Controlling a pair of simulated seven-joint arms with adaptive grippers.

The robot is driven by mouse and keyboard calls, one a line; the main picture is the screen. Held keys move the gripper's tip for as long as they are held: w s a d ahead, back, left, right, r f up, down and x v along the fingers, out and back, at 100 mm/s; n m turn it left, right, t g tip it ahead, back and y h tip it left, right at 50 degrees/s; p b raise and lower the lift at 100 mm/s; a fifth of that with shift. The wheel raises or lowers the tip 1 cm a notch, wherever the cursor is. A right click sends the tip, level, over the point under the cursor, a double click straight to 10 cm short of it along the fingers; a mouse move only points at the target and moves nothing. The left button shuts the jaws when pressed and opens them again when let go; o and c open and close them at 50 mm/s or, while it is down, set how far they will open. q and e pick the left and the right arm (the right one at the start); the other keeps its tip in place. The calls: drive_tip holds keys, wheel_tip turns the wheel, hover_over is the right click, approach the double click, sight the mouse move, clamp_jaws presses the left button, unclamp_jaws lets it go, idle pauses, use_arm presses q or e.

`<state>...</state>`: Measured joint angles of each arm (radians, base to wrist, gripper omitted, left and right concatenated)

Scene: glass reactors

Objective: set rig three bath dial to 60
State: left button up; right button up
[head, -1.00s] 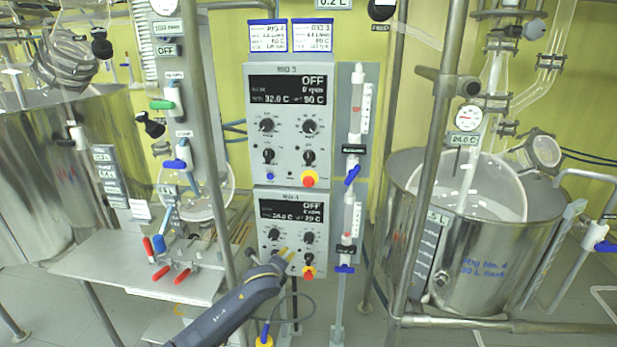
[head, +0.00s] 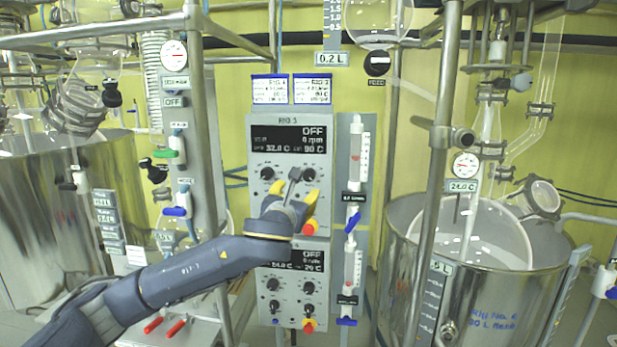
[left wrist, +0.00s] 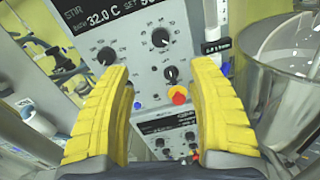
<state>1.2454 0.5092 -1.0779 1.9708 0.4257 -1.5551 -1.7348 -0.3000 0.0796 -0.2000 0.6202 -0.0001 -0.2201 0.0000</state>
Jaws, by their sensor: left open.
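The upper control box (head: 256,218), labelled RIG 3, shows OFF, 32.0 C and a set value of 90 C on its dark display (head: 288,139). Two black dials sit below it, the left dial (head: 267,173) and the right dial (head: 309,174). In the left wrist view they are the left dial (left wrist: 106,56) and the right dial (left wrist: 163,33); their small print is too blurred to tell which is the bath dial. My left gripper (head: 291,198) is open and empty, in front of this box below the dials. My right gripper is not in view.
A lower control box (head: 290,290) hangs beneath, partly hidden by my left arm. A red-yellow button (left wrist: 178,95) and small switches lie near the fingers. A flow tube (head: 355,150) with a blue valve is at right. Steel posts (head: 436,190) and a bath vessel (head: 500,290) stand further right.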

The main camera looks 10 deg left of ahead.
sight(308, 176)
use_arm(q)
drive_tip(key=w, duration=0.5)
drive_tip(key=w+d, duration=0.1)
drive_tip(key=w, duration=1)
drive_tip(key=shift+w+d, duration=0.15)
drive_tip(key=shift+w, duration=0.2)
clamp_jaws()
